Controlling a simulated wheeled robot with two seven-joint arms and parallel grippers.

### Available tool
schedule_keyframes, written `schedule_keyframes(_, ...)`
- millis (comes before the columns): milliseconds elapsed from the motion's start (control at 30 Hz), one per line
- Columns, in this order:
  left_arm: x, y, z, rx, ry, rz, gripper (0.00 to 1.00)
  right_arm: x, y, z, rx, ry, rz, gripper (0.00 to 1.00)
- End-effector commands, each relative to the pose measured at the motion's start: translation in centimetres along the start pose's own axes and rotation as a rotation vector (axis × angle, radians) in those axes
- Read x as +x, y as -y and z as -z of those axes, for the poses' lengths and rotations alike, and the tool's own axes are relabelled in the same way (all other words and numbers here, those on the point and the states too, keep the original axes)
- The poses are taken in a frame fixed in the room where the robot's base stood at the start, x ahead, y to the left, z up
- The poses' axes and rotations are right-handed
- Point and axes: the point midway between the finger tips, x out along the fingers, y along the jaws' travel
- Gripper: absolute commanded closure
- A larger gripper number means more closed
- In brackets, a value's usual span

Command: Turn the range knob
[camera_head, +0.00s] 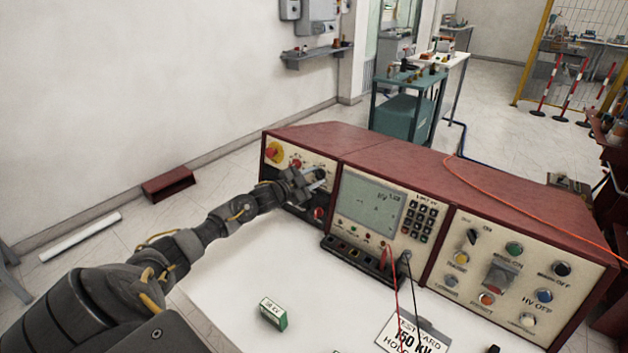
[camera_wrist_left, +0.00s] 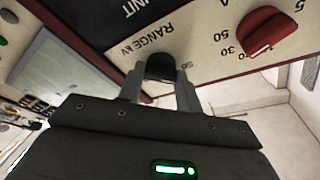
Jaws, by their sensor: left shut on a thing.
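My left gripper (camera_head: 318,180) reaches the left panel of the red test console (camera_head: 390,160) in the head view. In the left wrist view its two fingers (camera_wrist_left: 160,84) are shut on the black range knob (camera_wrist_left: 160,66), one on each side. The label "RANGE kV" stands above the knob on the cream panel (camera_wrist_left: 205,40). The knob's pointer is mostly hidden by the fingers. In the head view the gripper covers the knob. My right gripper is not in view.
A red knob (camera_wrist_left: 262,32) sits beside the range knob. The middle panel has a screen (camera_head: 368,205) and keypad (camera_head: 419,221). The right panel has several coloured buttons. A small green-and-white box (camera_head: 273,313) and a "150 kV" card (camera_head: 411,338) lie on the white table (camera_head: 225,275).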

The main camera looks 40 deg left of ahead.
Motion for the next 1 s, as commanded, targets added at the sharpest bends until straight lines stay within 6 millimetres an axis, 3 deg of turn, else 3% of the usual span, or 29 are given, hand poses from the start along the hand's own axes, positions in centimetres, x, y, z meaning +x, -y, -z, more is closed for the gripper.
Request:
schedule_keyframes(733, 0.0, 0.2, 0.0, 0.685, 0.000, -0.190, 0.88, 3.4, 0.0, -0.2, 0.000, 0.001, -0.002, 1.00)
schedule_keyframes(1000, 0.0, 0.2, 0.1, 0.930, -0.001, -0.259, 0.88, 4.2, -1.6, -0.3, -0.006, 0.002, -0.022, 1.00)
